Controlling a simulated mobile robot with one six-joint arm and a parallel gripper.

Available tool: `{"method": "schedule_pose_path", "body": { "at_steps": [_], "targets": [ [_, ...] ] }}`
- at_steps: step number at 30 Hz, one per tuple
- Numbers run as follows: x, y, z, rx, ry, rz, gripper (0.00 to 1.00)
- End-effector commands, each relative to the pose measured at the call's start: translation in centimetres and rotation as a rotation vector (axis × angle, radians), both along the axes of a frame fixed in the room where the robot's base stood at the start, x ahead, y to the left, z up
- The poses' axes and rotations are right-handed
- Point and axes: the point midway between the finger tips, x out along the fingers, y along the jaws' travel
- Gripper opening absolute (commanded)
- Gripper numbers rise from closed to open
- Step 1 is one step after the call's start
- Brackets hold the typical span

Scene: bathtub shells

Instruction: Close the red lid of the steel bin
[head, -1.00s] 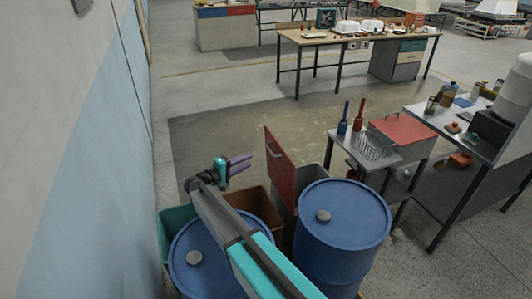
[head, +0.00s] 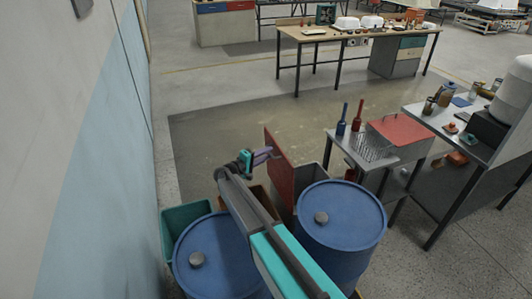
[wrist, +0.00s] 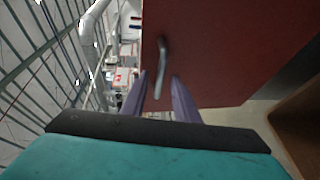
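The steel bin (head: 312,178) stands on the floor behind the right blue drum. Its red lid (head: 281,172) stands open, about upright, at the bin's left side. In the wrist view the lid (wrist: 225,55) fills the upper right and shows a curved metal handle (wrist: 163,62). My gripper (head: 272,154) is on the left, outer side of the lid, close to its face. In the wrist view my gripper's purple fingers (wrist: 160,95) are apart, and the handle's lower end appears between them. I cannot tell whether they touch the lid.
Two blue drums (head: 343,218) (head: 215,255) stand in front, with my arm passing over and between them. A teal bin (head: 183,224) and a brown bin (head: 260,200) stand to the left. A metal table with bottles and a red-lidded box (head: 400,130) is right. Floor behind is clear.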

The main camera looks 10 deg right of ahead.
Motion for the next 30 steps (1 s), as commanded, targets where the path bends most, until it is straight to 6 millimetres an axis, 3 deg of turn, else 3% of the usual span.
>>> {"method": "schedule_pose_path", "body": {
  "at_steps": [12,18,30],
  "targets": [
    [0.41,-0.47,-0.12,-0.001,0.001,0.002,0.28],
    [0.41,-0.42,-0.10,0.000,0.000,0.002,0.00],
    [0.47,-0.74,-0.06,0.000,0.000,0.000,0.00]
  ]
}}
